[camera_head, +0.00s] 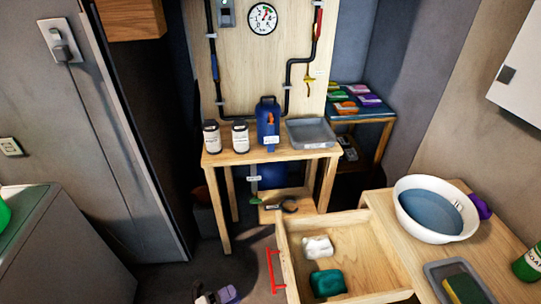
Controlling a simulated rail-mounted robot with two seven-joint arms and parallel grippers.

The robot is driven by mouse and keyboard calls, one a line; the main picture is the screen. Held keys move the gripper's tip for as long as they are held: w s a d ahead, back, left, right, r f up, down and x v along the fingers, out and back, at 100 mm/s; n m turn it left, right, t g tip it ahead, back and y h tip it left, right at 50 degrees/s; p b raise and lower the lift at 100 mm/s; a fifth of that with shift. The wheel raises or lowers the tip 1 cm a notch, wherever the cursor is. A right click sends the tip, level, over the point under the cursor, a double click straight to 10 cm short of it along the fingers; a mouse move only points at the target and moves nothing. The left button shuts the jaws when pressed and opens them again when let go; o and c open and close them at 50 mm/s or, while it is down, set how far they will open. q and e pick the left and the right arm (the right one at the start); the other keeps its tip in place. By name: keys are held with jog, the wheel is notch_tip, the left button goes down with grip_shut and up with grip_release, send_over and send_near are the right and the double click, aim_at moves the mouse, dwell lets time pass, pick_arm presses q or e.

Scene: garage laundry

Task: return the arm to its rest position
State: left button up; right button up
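My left gripper (218,296) shows only in part at the bottom edge of the head view, low over the dark floor. It is left of the red handle (272,271) of the open wooden drawer (289,262) and apart from it. Most of the gripper and its arm are cut off by the picture's edge, and I cannot tell whether its fingers are open or shut. I see nothing clearly held. My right gripper is not in view.
The drawer, holding a white item (317,247) and a green item (327,283), juts out beside a counter with a water basin (433,211). A small wooden table (265,155) with bottles and a grey tray (310,132) stands behind. Floor is free left of the drawer.

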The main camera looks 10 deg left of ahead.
pick_arm(q)
jog(key=w+a+f+n+g+y, duration=0.1)
jog(key=w+a+f+n+y, duration=0.1)
jog(key=a+n+y, duration=0.4)
jog(key=w+a+f+n+y, duration=0.1)
jog(key=w+a+n+y, duration=0.15)
jog(key=n+y, duration=0.6)
jog(key=s+d+r+n+g+p, duration=0.25)
jog(key=s+r+n, duration=0.25)
jog(key=s+r, duration=0.45)
jog(key=s+d+r+n+g+p, duration=0.2)
jog(key=s+r+n+g+p, duration=0.15)
jog(key=s+r, duration=0.6)
jog(key=s+d+f+n+g+p, duration=0.1)
jog(key=s+f+n+g+p, duration=0.2)
jog(key=s, duration=0.9)
notch_tip(320, 180, up, 38)
jog(key=m+p, duration=0.1)
jog(key=p, duration=3.7)
jog(key=shift+w, duration=0.4)
